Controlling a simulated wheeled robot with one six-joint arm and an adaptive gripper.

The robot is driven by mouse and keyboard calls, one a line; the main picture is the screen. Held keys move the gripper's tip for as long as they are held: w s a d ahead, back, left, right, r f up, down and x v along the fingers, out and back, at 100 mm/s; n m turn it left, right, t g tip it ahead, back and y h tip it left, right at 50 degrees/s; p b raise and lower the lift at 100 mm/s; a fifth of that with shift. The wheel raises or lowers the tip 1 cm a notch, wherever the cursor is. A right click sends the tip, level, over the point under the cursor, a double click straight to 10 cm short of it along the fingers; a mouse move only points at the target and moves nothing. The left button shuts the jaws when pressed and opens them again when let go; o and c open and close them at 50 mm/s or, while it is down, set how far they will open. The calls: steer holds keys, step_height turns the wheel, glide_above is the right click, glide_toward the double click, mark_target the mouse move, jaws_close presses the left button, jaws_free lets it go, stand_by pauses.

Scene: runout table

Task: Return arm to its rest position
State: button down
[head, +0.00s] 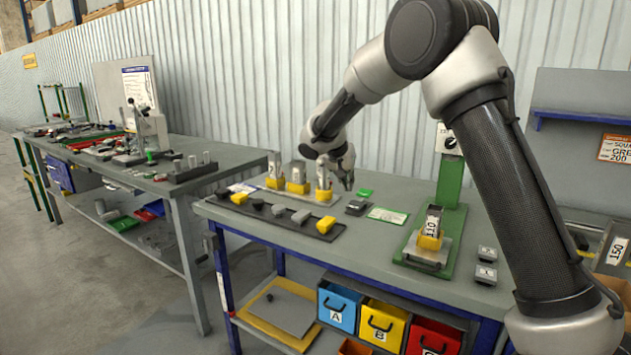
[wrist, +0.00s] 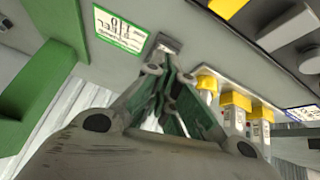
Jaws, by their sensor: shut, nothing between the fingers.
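My arm reaches in from the right of the head view and bends down over the middle of the table (head: 400,195). My gripper (head: 347,182) is shut and empty, low over the table, just right of a row of yellow-based pieces (head: 297,184). In the wrist view my gripper (wrist: 165,72) points toward a small dark grey block (wrist: 167,44), which in the head view is a dark block (head: 356,207) on the table. I cannot tell whether the fingertips touch it.
A green-bordered card (head: 387,216) lies right of the block. A dark strip (head: 283,216) with yellow and dark pieces runs along the front left. A green stand (head: 447,215) holds a yellow-based piece marked 110 (head: 431,228). Labelled bins (head: 338,306) sit below.

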steer(key=s+d+f+n+g, duration=0.2)
steer(key=s+f+n, duration=0.1)
steer(key=s+f, duration=0.15)
steer(key=s+d+r+y, duration=0.1)
steer(key=s+d+r, duration=0.3)
steer(key=s, duration=1)
steer(key=s+d+r+n+y, duration=0.1)
steer(key=s+d+r, duration=0.3)
steer(key=s, duration=1)
steer(key=s+d+r+n+t+y, duration=0.1)
steer(key=s+d+r, duration=0.3)
steer(key=s+d, duration=0.4)
steer(key=shift+s+d+r+y, duration=0.2)
steer(key=shift+s+y, duration=0.3)
steer(key=shift+s, duration=2.65)
